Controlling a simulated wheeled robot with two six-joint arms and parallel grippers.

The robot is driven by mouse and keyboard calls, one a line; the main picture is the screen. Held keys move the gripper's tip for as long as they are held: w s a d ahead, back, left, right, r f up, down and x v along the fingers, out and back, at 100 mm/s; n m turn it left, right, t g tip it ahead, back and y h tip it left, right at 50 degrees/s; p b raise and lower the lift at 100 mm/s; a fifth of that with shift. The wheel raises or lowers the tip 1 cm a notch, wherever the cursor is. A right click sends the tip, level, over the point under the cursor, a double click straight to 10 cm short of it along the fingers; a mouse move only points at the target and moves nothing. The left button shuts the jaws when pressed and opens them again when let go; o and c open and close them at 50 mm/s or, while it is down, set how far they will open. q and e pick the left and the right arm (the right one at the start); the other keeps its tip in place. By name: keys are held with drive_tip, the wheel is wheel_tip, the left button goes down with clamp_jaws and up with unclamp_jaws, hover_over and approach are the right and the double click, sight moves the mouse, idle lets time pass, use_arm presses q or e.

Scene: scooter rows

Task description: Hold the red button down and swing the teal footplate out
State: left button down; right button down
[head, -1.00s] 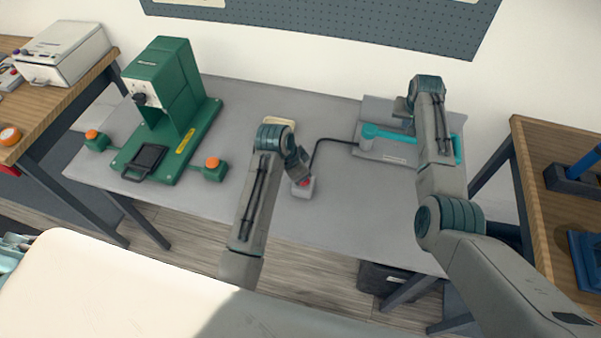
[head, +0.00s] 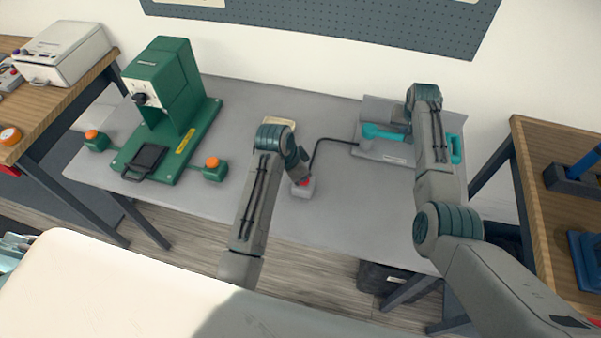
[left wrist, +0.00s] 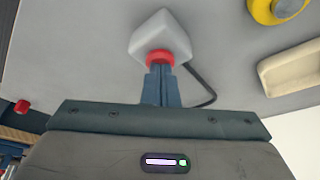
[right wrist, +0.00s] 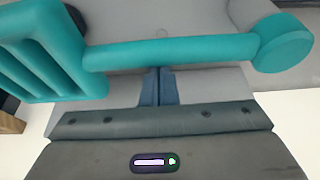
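The red button (head: 305,182) sits on a small pale grey box (head: 302,191) on the grey table. My left gripper (head: 301,173) is shut, its fingertips at the button's top; in the left wrist view they meet the red button (left wrist: 160,58) and hide part of it. The teal footplate (head: 456,150) is at the table's back right. In the right wrist view its ribbed plate (right wrist: 45,55) is joined by a bar (right wrist: 170,52) to a round end (right wrist: 286,42). My right gripper (right wrist: 158,88) is shut, its tips at the bar's near edge; contact is unclear.
A black cable (head: 318,150) runs from the button box to the footplate's grey base (head: 397,160). A green press (head: 165,110) with orange-topped buttons stands at left. A shallow cream tray (left wrist: 290,75) lies behind the button box. The table's front middle is clear.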

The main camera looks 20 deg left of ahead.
drive_tip(key=shift+s, duration=3)
wheel_tip(320, 180, up, 7)
drive_tip(key=w, duration=0.1)
drive_tip(key=shift+w, duration=0.25)
